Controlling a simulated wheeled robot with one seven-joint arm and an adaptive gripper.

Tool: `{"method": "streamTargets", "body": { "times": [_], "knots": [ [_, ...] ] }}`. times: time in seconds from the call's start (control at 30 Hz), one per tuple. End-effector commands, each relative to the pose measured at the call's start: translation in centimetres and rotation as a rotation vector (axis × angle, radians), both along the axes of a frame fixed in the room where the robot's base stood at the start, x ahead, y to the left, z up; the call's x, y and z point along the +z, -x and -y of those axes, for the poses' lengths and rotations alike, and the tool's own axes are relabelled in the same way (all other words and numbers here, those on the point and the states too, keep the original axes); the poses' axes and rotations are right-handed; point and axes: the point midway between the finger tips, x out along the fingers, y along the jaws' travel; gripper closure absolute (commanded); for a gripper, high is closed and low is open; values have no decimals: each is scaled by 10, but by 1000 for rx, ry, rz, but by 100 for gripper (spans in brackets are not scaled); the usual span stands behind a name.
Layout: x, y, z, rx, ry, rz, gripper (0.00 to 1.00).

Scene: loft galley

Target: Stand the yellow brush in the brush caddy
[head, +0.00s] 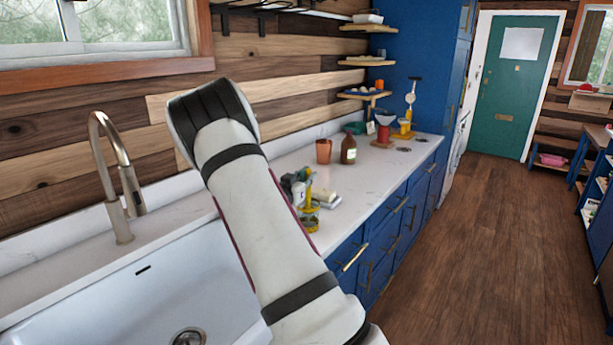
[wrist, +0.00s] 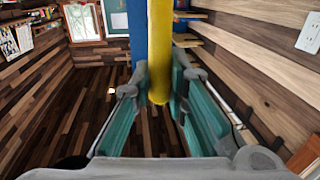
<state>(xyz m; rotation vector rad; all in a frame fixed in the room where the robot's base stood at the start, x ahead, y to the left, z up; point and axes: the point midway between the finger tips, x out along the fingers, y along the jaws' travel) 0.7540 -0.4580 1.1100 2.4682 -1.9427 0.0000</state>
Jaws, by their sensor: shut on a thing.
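The yellow brush (wrist: 160,50) stands between my gripper's fingers in the wrist view; its upper part runs out of the top of the picture. My gripper (wrist: 160,88) is shut on it. In the head view my gripper (head: 294,186) is small and partly hidden by my arm, above the counter's front part. The brush (head: 309,187) shows there as a thin, roughly upright yellow piece. Just below it stands a small olive-yellow, see-through container (head: 309,221), which looks like the brush caddy. I cannot tell whether the brush's lower end is inside it or only above it.
A white item (head: 325,198) lies close behind the container. A copper cup (head: 323,151) and a brown bottle (head: 348,150) stand farther back on the white counter (head: 378,180). The sink (head: 140,290) and its tap (head: 116,190) are at the left.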

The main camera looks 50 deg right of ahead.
Motion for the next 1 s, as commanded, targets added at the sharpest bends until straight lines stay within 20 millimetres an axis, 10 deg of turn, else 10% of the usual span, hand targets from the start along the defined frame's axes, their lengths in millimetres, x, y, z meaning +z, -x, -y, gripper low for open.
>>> {"method": "streamTargets", "body": {
  "times": [0.27, 0.3, 0.4, 0.77, 1.0],
  "knots": [
    [0, 0, 0, 0, 0, 0, 100],
    [0, 0, 0, 0, 0, 0, 79],
    [0, 0, 0, 0, 0, 0, 62],
    [0, 1, -5, 1, -1, 1, 62],
    [-1, 9, -42, 3, -2, 1, 62]
  ]
}}
